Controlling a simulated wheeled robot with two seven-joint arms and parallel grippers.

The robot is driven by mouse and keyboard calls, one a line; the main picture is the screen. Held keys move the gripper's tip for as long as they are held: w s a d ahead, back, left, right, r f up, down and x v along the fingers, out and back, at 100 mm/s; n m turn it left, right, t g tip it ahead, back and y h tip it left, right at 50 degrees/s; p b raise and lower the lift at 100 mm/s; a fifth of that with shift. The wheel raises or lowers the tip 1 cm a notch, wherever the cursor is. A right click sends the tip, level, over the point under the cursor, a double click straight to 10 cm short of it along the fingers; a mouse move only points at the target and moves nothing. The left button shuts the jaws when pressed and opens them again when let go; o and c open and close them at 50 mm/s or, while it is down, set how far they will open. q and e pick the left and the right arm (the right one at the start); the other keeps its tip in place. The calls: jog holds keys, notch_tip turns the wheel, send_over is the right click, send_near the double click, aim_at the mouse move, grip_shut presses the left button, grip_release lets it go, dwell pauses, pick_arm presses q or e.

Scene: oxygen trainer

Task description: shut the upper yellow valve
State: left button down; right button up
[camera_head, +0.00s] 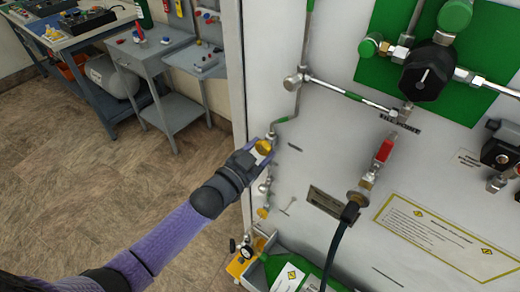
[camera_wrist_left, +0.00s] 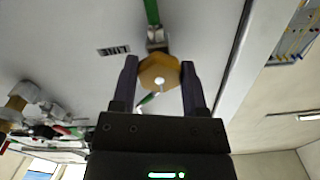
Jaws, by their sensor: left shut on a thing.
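The upper yellow valve (camera_head: 263,147) is a small yellow knob on a metal pipe at the left edge of the grey panel. It also shows in the left wrist view (camera_wrist_left: 159,73) as a round yellow knob with a pale centre. My left gripper (camera_head: 261,150) is at the knob, its two dark fingers one on each side of it, shut on it. In the left wrist view the fingers (camera_wrist_left: 160,84) flank the knob. A lower yellow valve (camera_head: 262,212) sits further down the same panel edge. My right gripper is not in view.
The grey panel (camera_head: 330,150) carries metal pipes, a black regulator knob (camera_head: 427,73) on a green plate, a red-handled valve (camera_head: 384,150) and a black hose (camera_head: 340,245). A grey cart (camera_head: 165,75) stands at back left. Floor at left is clear.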

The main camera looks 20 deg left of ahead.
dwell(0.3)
pick_arm(q)
jog(key=shift+c, duration=0.5)
grip_release()
jog(key=p+v, duration=0.1)
jog(key=v, duration=0.9)
jog(key=shift+p, duration=0.35)
